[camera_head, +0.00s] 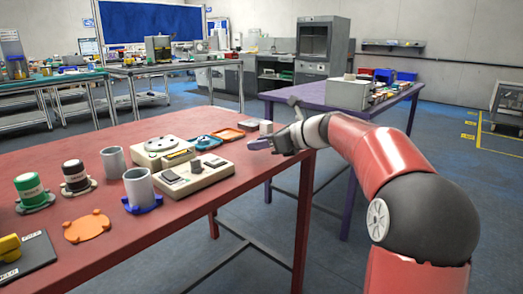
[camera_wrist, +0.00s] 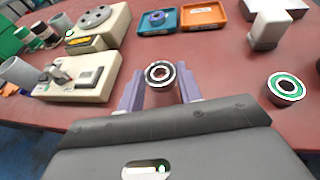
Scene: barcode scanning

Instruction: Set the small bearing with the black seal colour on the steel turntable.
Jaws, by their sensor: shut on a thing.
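My gripper (camera_wrist: 158,88) has purple fingers and is shut on a small bearing with a black seal (camera_wrist: 160,73), which sits between the fingertips. In the head view my gripper (camera_head: 258,144) is over the right end of the red table, and the bearing cannot be made out there. The steel turntable (camera_wrist: 95,16) is a round grey disc with holes on a beige device at the upper left of the wrist view. It also shows in the head view (camera_head: 163,144), left of my gripper, with nothing seen on it.
A bearing with a green seal (camera_wrist: 286,87) lies on the red table at right. A blue tray (camera_wrist: 144,30) and an orange tray (camera_wrist: 203,15) stand behind my gripper's fingertips, near a pale block (camera_wrist: 270,24). A beige switch box (camera_head: 193,176) stands in front of the turntable device.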

